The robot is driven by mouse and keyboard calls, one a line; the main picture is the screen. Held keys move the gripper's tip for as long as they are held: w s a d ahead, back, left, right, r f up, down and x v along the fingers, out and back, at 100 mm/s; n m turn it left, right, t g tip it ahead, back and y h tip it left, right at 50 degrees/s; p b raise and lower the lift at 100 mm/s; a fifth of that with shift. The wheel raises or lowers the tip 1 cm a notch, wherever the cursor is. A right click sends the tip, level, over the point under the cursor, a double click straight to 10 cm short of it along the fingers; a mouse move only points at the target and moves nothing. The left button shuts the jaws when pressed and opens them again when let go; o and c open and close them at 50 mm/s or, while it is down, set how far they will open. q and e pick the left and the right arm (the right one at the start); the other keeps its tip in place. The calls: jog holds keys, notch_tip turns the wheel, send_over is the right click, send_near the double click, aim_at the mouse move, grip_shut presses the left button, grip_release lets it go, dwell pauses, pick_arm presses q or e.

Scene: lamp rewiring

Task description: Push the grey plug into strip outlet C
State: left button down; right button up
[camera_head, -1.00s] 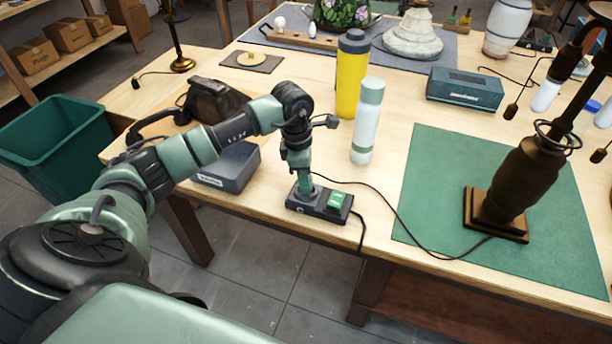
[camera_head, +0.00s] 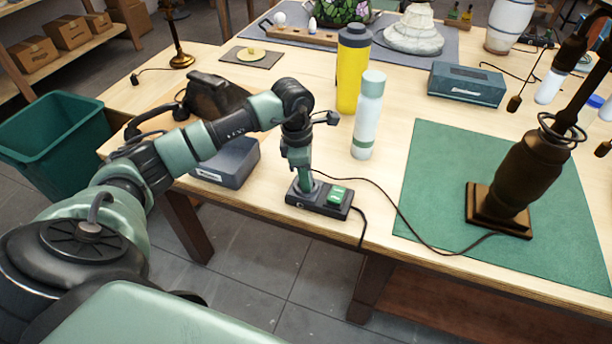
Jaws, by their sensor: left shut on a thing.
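The dark power strip (camera_head: 318,207) lies near the front edge of the table, with a green switch (camera_head: 338,194) at its right end. My left gripper (camera_head: 304,186) points straight down at the left part of the strip and is shut. The grey plug is hidden by the fingers, and the outlet letters are too small to read. A dark cord (camera_head: 385,199) runs from beside the gripper to the brown lamp (camera_head: 515,180) on the green mat (camera_head: 440,160). I cannot tell how deep the plug sits. My right gripper is not in view.
A white bottle (camera_head: 367,118) and a yellow bottle (camera_head: 350,75) stand behind the strip. A grey box (camera_head: 230,165) lies to its left, under my left arm. A second cord (camera_head: 362,228) hangs over the table's front edge.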

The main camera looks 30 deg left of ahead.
pick_arm(q)
jog(key=c, duration=1)
grip_release()
jog(key=shift+f, duration=0.1)
jog(key=shift+o, duration=0.2)
notch_tip(320, 180, up, 2)
jog(key=shift+r+p, duration=0.15)
jog(key=shift+p, duration=0.55)
jog(key=shift+r+p, duration=1.3)
jog(key=shift+r, duration=1.15)
